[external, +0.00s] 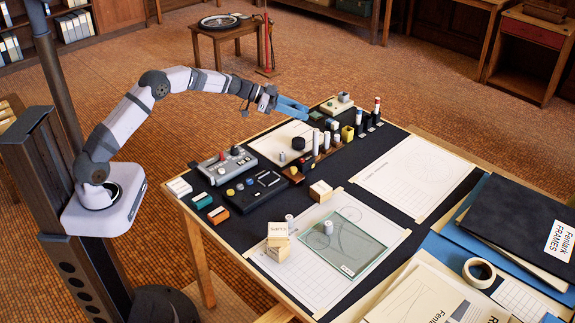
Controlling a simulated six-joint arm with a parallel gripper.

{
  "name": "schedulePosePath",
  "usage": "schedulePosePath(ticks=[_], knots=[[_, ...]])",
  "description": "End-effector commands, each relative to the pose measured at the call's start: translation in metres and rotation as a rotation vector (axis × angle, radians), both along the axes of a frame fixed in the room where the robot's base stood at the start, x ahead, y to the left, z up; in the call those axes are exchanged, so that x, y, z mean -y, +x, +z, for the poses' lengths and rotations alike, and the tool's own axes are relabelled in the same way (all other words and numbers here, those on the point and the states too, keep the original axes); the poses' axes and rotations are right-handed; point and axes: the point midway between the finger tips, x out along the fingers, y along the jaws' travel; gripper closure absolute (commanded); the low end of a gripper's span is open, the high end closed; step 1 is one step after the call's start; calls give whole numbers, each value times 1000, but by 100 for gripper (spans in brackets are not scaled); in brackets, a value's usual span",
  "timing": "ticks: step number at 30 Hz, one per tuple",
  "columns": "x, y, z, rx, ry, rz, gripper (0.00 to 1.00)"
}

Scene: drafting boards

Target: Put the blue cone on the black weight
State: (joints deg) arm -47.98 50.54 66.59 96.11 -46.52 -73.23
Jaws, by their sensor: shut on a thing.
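My gripper (299,107) is at the end of the outstretched arm, above the far left edge of the table. Its long light blue fingers point right and slightly down. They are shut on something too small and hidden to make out. I cannot pick out the blue cone for certain in this view. A short black cylinder, which looks like the black weight (298,143), stands upright on a white sheet. It is below my gripper in the picture and apart from it. Its top looks bare.
Wooden stands with several upright cylinders (330,141) are right of the black weight. A grey control box (226,165) lies to its left, and a small grey cylinder (282,156) stands close by. Stacked cream blocks (278,240) and a glass plate (345,243) are nearer. The white sheet (413,178) at right is clear.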

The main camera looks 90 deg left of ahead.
Motion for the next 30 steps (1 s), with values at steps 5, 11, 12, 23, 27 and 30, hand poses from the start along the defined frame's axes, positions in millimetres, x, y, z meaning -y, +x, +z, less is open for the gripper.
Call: schedulePosePath(ticks=[5,11,12,23,27,30], knots=[[-11,0,0,0,-1,60,96],[-11,-1,-10,-1,-1,65,96],[-11,-1,-16,-2,-2,65,96],[-11,-1,-61,0,-1,64,96],[-11,0,-63,1,0,64,96],[-11,-1,-65,0,0,64,96]])
